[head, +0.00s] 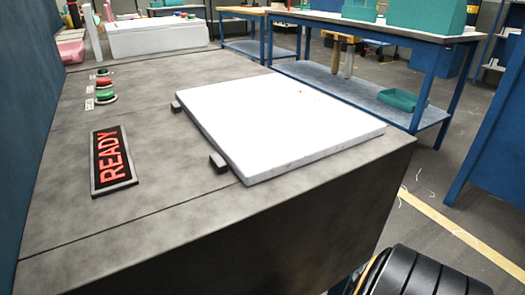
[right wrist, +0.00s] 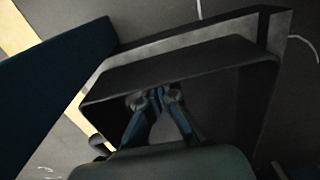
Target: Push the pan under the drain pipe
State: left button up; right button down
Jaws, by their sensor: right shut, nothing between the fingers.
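In the right wrist view a dark, open box-like thing with rounded corners (right wrist: 225,72), which looks like the pan, fills the middle. My right gripper (right wrist: 158,94) is shut and empty, with its fingertips in front of or against this dark thing; I cannot tell whether they touch. The drain pipe cannot be made out in either view. In the head view neither the pan nor a gripper shows; only part of my right arm is at the bottom right. My left gripper is out of view.
A grey machine top (head: 150,215) carries a white slab (head: 275,120), a READY sign (head: 112,159) and push buttons (head: 105,90). A blue workbench (head: 350,85) stands behind. Open floor with a yellow line (head: 455,230) lies right. A dark blue panel (right wrist: 50,85) borders the wrist view's left.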

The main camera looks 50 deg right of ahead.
notch_tip(320, 180, up, 12)
dwell(0.9)
jog(key=shift+a, duration=0.1)
